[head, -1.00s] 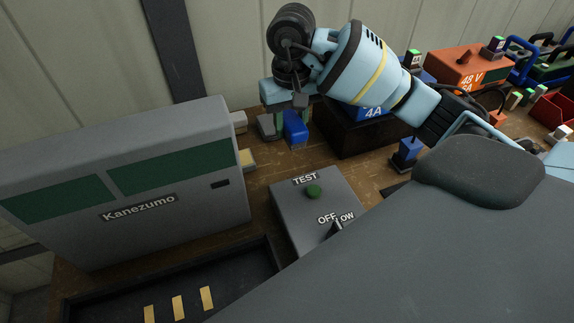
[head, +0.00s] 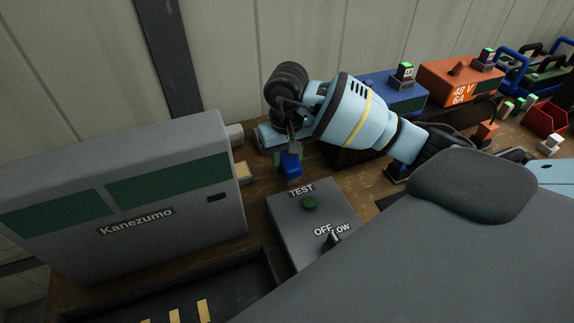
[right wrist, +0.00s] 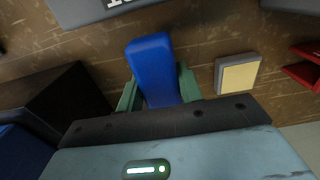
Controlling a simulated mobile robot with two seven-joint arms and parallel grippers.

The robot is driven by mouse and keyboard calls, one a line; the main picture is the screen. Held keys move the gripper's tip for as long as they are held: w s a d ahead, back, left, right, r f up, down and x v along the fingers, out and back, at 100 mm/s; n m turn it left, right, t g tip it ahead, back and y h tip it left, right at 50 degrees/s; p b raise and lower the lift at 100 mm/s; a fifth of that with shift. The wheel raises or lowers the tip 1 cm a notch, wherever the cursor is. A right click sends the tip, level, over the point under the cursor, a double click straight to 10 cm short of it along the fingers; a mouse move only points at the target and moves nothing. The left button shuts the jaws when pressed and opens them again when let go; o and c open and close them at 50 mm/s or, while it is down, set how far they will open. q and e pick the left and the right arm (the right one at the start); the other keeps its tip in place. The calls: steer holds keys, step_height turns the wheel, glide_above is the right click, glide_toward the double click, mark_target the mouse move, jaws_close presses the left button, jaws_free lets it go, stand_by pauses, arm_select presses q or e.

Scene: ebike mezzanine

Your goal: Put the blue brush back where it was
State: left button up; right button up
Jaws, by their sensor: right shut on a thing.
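The blue brush (head: 291,166) is in my right gripper (head: 289,154), just behind the grey test box in the head view. In the right wrist view the brush (right wrist: 150,62) is a blue block between the two green fingers (right wrist: 157,88), which are shut on it. The gripper body hides its lower part, and I cannot tell whether it touches the bench. My left gripper is not in view.
The grey test box (head: 325,243) has a green button and a switch. A large grey Kanezumo cabinet (head: 120,240) stands left. A tan-topped block (head: 244,172) lies beside it; this block also shows in the wrist view (right wrist: 237,77). Blue and orange (head: 440,83) units stand right.

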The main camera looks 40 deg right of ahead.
steer(key=shift+f, duration=1.2)
steer(key=shift+f, duration=0.1)
steer(key=o, duration=1)
steer(key=shift+c, duration=0.2)
step_height(320, 180, up, 12)
steer(key=shift+r, duration=0.15)
